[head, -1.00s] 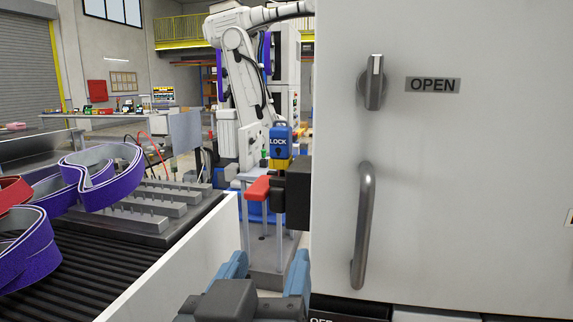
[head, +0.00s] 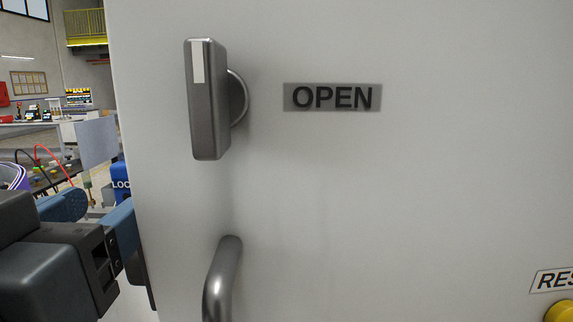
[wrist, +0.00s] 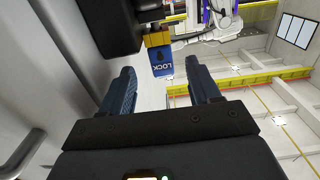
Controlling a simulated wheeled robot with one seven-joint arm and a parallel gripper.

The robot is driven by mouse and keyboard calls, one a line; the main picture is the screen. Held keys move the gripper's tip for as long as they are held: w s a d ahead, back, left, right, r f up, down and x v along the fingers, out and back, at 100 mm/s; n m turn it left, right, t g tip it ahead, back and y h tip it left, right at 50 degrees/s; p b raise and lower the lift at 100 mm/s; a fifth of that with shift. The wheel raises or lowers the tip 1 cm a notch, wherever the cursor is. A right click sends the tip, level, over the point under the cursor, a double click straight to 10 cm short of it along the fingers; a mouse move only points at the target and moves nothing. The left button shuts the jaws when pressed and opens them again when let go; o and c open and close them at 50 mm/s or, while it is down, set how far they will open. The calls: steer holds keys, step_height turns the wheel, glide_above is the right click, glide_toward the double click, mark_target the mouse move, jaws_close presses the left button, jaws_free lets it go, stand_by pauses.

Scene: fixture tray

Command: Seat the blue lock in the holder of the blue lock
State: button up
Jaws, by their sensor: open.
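The blue lock (wrist: 162,65) shows upside down in the wrist view, with a yellow part (wrist: 158,39) at its other end. It appears beyond and between the fingertips of my gripper (wrist: 160,76), which is open and empty. I cannot tell whether a finger touches the lock. In the head view the lock (head: 121,186) is mostly hidden by my gripper (head: 95,212) and the cabinet edge. The holder of the blue lock cannot be made out in either view.
A large pale cabinet (head: 400,200) fills most of the head view, with a knob (head: 208,100), a handle (head: 222,280) and an OPEN label (head: 332,97). A black block (wrist: 108,25) is close to the lock and my left finger in the wrist view.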

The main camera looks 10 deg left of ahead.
mark_target(125, 185)
steer(key=p+x, duration=0.1)
steer(key=x, duration=0.1)
steer(key=p+x, duration=0.1)
steer(key=x, duration=0.2)
steer(key=p+x, duration=0.1)
steer(key=x, duration=0.1)
steer(key=shift+w+r, duration=0.15)
steer(key=shift+r, duration=0.2)
steer(key=shift+w+a+f, duration=0.15)
steer(key=shift+w+a, duration=0.05)
steer(key=shift+w, duration=0.15)
steer(key=c, duration=1.1)
steer(key=shift+r, duration=0.65)
steer(key=r+b, duration=0.1)
steer(key=r, duration=0.4)
steer(key=shift+s+r+b, duration=0.25)
steer(key=shift+r+b, duration=0.1)
steer(key=shift+r, duration=0.05)
steer(key=b+v, duration=0.3)
steer(key=v, duration=1.4)
steer(key=shift+s, duration=0.25)
steer(key=shift+s, duration=0.1)
